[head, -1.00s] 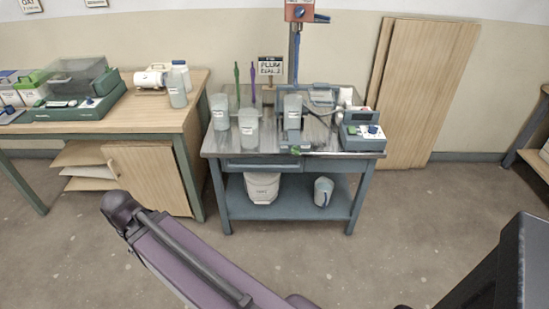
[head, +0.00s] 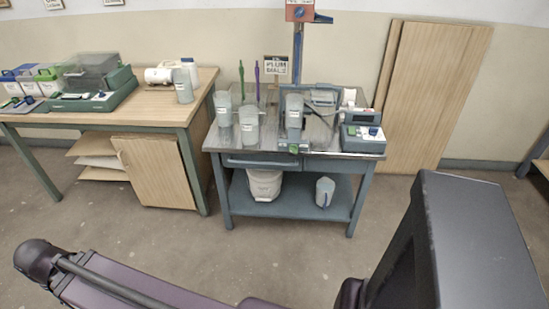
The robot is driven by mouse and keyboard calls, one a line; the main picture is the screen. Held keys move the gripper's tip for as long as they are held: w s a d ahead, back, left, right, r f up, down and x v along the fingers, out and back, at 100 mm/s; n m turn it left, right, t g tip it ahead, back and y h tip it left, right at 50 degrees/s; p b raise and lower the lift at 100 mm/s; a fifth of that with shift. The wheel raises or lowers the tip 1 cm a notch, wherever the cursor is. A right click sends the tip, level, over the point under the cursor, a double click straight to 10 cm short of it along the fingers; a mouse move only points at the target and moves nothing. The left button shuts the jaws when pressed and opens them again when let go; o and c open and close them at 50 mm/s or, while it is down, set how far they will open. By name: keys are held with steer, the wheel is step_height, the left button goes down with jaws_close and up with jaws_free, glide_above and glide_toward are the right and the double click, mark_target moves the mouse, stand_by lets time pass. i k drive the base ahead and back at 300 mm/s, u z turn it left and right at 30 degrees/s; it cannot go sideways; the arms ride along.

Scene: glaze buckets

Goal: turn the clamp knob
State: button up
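No knob can be told for certain as the clamp knob at this size. A small green part (head: 293,149) sits at the front edge of the metal-topped work table (head: 232,143), below a translucent bucket (head: 293,112) beside the blue upright post (head: 298,55). A reddish box (head: 299,11) with a dark blue lever (head: 323,19) tops the post. My gripper is not in view; only my purple arm link and dark body parts show at the bottom.
Two more buckets (head: 249,124) and upright purple and green tools (head: 257,80) stand on the work table. A white pail (head: 264,185) and a jug (head: 325,191) sit on its lower shelf. A wooden bench (head: 145,105) is at left. The floor in front is clear.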

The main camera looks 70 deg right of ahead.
mark_target(293, 148)
steer(key=u, duration=0.1)
steer(key=i, duration=0.85)
steer(key=u, duration=1.25)
steer(key=k, duration=0.1)
steer(key=z, duration=3.1)
